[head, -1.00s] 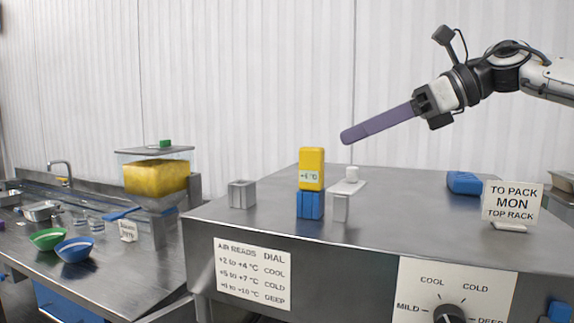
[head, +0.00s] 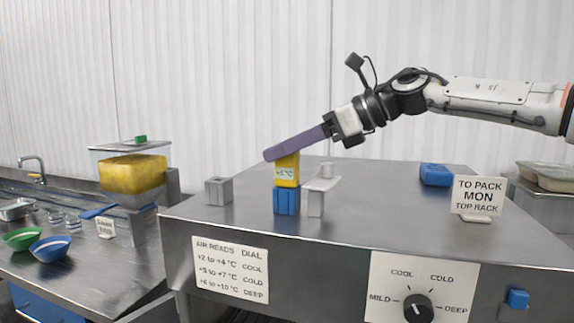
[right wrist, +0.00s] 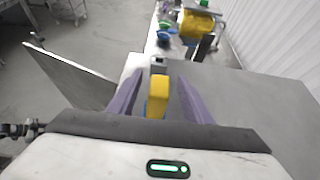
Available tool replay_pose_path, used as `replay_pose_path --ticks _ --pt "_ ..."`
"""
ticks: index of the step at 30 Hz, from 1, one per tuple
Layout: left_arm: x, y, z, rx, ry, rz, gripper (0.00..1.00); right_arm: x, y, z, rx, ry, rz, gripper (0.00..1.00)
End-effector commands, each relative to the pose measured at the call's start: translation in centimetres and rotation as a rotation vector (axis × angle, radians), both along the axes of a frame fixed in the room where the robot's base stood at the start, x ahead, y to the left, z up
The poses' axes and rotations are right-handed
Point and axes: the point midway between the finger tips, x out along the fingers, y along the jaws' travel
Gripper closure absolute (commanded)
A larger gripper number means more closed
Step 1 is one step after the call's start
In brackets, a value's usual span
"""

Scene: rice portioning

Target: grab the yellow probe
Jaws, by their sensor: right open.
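The yellow probe (head: 286,172) stands upright in a blue holder (head: 286,201) on the steel cabinet top, with a small temperature label on its front. My right gripper (head: 282,153) has long purple fingers and reaches down-left to the probe, covering its upper part in the head view. In the right wrist view the two purple fingers (right wrist: 158,98) are spread apart, and the yellow probe (right wrist: 159,90) shows between them with the blue holder partly hidden below. I cannot tell whether a finger touches the probe. My left gripper is not in view.
A grey block (head: 218,191) stands left of the probe, and a white stand (head: 316,201) is close on its right. A blue item (head: 436,174) and a sign (head: 479,197) are farther right. A dial (head: 418,308) is on the cabinet front.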

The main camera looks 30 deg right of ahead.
Motion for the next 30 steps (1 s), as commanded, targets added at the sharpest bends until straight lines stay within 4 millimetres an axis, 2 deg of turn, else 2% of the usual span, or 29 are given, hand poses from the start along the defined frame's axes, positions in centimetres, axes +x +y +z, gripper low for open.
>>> replay_pose_path --ticks 3,11,20,23,30 --pt "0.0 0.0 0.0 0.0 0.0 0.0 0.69 0.0 0.0 0.0 0.0 0.0 0.0 0.56" --pt "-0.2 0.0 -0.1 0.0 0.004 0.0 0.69 0.0 0.0 0.0 0.0 0.0 0.0 1.0" --pt "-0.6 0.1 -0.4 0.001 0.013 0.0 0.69 0.0 0.0 0.6 0.0 -0.002 0.0 1.0" --pt "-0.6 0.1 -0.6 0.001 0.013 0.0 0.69 0.0 0.0 2.0 -0.001 -0.005 0.0 1.0" --pt "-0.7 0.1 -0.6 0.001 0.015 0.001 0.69 0.0 0.0 7.0 -0.002 -0.004 -0.001 1.0"
